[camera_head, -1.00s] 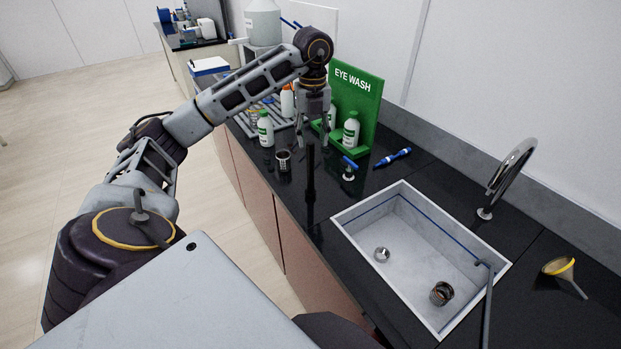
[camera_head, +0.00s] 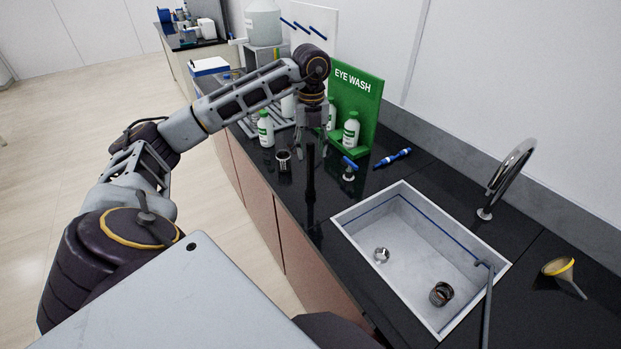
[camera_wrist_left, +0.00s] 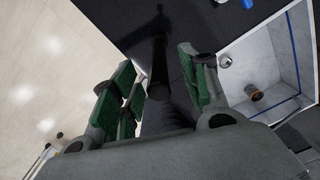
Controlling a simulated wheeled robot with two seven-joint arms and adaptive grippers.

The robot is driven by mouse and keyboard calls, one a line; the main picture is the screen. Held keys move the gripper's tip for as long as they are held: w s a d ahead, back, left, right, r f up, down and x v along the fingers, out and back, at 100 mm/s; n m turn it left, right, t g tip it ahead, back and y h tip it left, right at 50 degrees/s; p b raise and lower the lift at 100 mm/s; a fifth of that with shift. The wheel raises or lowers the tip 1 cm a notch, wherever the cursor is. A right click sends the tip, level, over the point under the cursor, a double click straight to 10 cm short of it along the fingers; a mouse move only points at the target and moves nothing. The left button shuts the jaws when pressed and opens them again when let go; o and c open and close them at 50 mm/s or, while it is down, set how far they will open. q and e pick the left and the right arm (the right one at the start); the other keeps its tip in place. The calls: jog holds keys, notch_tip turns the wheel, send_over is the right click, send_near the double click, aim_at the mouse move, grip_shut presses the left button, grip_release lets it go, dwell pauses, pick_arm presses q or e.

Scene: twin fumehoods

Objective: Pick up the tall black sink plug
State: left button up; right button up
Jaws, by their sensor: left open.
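The tall black sink plug (camera_head: 310,184) stands upright on the black worktop, left of the sink. My left gripper (camera_head: 311,153) points down over it with the fingers open. In the head view the plug's upper end shows between the fingers. In the left wrist view the plug (camera_wrist_left: 158,82) shows end-on between the spread green-padded fingers (camera_wrist_left: 155,92), with gaps on both sides. I cannot tell exactly how deep its top reaches between them. My right gripper is in neither view.
A blue-handled valve (camera_head: 348,170), a dark mesh cup (camera_head: 284,161) and white bottles (camera_head: 265,130) stand close by. The green eye wash stand (camera_head: 356,100) is behind the gripper. A funnel (camera_head: 562,270) lies at the right.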

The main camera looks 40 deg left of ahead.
aim_at(310, 156)
pick_arm(q)
jog(key=shift+s+f, duration=0.2)
jog(key=shift+f, duration=1.45)
grip_shut()
